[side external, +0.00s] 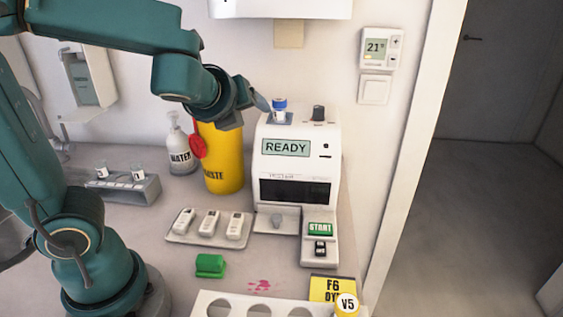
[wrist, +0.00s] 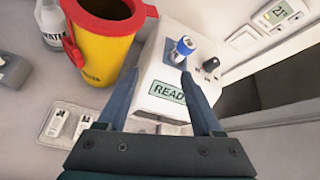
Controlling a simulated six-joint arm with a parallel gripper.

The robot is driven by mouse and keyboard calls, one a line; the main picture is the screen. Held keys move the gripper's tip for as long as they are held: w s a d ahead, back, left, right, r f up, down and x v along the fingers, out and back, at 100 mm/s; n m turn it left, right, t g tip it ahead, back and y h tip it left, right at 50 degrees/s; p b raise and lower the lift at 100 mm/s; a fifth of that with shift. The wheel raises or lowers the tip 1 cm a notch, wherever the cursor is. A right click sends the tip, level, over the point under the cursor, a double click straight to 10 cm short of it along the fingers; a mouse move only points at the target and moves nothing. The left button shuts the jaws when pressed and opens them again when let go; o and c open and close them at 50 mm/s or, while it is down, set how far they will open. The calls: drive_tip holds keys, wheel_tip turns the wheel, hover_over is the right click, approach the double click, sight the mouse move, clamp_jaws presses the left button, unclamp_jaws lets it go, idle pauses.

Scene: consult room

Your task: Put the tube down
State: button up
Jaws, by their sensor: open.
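My gripper (side external: 266,105) is at the analyser's top, just left of the tube in the side view. In the wrist view my gripper (wrist: 159,75) has its two fingers spread apart with nothing between them. Whether a finger touches the tube or the analyser I cannot tell.
A yellow waste bin (side external: 222,160) and a water bottle (side external: 181,147) stand left of the analyser. A grey rack (side external: 140,192) holds small tubes. A tray (side external: 190,239) with several white cassettes, a green item (side external: 210,265) and a white holed rack (side external: 228,299) lie in front.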

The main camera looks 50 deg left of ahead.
drive_tip(key=s+d+f+n+g+h, duration=0.2)
drive_tip(key=s+d+n, duration=0.3)
drive_tip(key=n, duration=0.6)
drive_tip(key=s+d+f+n+g+h, duration=0.1)
drive_tip(key=s+d+f+n+h, duration=0.3)
drive_tip(key=s+n, duration=0.4)
drive_tip(key=d+n+h, duration=0.1)
drive_tip(key=n, duration=0.3)
drive_tip(key=shift+s+d+n+g, duration=0.25)
drive_tip(key=shift+n+g, duration=0.05)
drive_tip(key=shift+g, duration=0.1)
